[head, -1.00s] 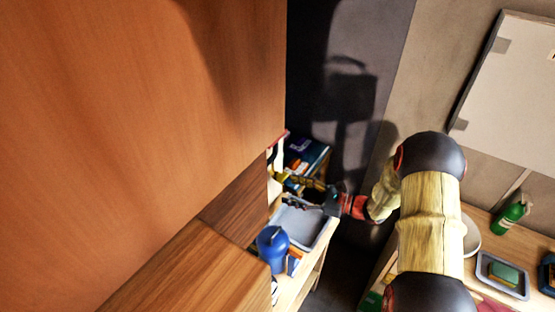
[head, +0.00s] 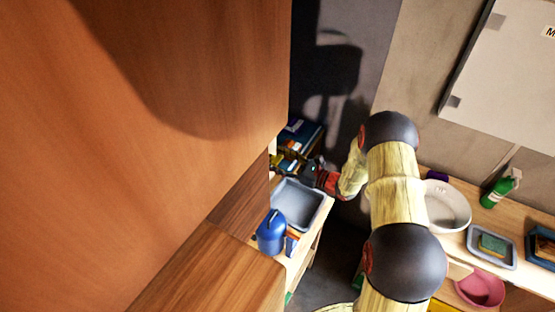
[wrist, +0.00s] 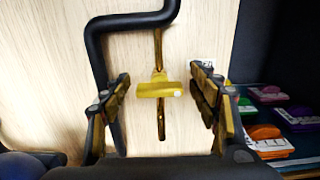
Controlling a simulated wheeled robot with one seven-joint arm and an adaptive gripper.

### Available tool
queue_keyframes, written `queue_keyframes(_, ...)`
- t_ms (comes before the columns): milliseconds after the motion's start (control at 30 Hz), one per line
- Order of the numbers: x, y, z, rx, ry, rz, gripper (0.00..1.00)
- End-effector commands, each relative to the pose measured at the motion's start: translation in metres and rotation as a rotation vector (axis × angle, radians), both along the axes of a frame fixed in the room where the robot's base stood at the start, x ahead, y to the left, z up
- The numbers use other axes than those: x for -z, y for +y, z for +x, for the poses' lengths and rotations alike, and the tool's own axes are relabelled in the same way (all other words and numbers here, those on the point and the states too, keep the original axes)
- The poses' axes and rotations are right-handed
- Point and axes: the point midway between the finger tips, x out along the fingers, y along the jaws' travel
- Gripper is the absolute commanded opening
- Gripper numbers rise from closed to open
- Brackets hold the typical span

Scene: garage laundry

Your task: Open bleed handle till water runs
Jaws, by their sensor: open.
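The bleed handle is a short yellow crossbar (wrist: 150,90) on a thin brass stem, in front of a pale wood panel in the wrist view. My gripper (wrist: 160,84) is open, with one finger on each side of the handle. There is a gap between each finger and the bar, and no contact shows. In the head view my gripper (head: 290,160) is at the edge of the large wooden cabinet, and I cannot make out the handle clearly there. No running water shows.
A black bent pipe (wrist: 96,55) runs close by my left finger in the wrist view. A grey tray (head: 312,222) and a blue jug (head: 271,234) are on a shelf below my gripper. Coloured packs (wrist: 265,131) lie at right. The wooden cabinet (head: 150,130) blocks the left side.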

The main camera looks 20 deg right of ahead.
Motion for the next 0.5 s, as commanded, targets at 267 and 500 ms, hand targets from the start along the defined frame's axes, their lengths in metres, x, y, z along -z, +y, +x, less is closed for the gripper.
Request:
queue_keyframes(267, 0.0, 0.0006, 0.0004, 0.0, 0.0, 0.0, 0.58)
queue_keyframes(500, 0.0001, 0.0006, 0.0002, -0.001, 0.0, 0.0, 0.45)
